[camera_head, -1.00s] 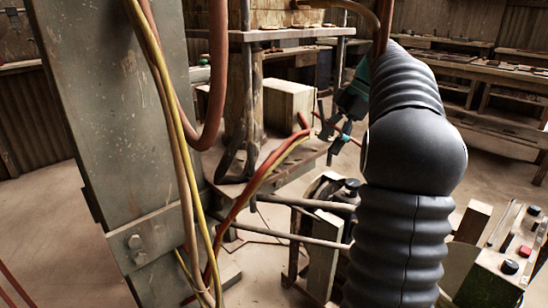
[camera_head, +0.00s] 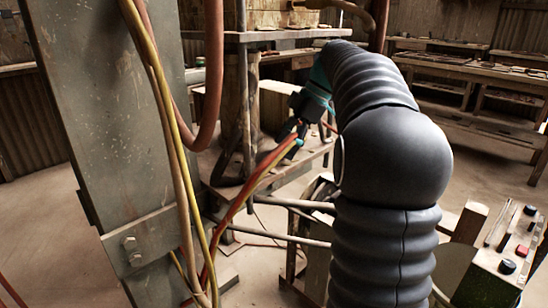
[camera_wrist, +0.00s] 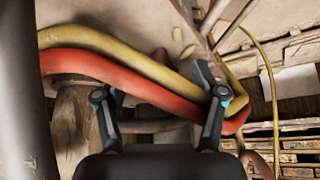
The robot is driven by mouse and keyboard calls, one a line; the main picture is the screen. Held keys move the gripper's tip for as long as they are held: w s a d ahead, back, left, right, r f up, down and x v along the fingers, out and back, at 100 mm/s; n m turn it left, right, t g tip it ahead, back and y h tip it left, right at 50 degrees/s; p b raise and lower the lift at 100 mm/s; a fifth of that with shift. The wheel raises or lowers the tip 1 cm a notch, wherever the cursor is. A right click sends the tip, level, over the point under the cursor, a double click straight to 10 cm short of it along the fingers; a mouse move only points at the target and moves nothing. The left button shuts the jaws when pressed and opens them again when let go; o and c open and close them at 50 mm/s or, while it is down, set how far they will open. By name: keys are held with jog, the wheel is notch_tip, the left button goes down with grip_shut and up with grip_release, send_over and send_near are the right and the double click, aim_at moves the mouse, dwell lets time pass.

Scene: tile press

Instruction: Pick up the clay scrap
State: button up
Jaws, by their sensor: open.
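My gripper (camera_head: 292,131) is left of my grey ribbed arm in the head view, with its dark fingers beside the red and yellow hoses. In the wrist view my gripper (camera_wrist: 152,84) is open, with its two fingers apart. I cannot identify the clay scrap for sure. Two small tan patches (camera_wrist: 178,33) show on the pale surface beyond the fingers in the wrist view; I cannot tell whether they are clay or marks. No clay piece is seen between the fingers.
A red hose (camera_wrist: 120,80) and a yellow hose (camera_wrist: 110,45) cross close in front of the fingers. A grey metal column (camera_head: 115,130) stands at the left. A control box (camera_head: 505,260) is at the lower right, and workbenches (camera_head: 470,75) stand behind.

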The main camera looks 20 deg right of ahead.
aim_at(274, 156)
jog(key=shift+w+a+f, duration=0.1)
jog(key=shift+a+f, duration=0.1)
jog(key=shift+a, duration=0.3)
jog(key=shift+w+a+f, duration=0.1)
jog(key=shift+a+f, duration=0.1)
jog(key=shift+a, duration=0.3)
jog(key=shift+f, duration=0.15)
jog(key=c, duration=1.2)
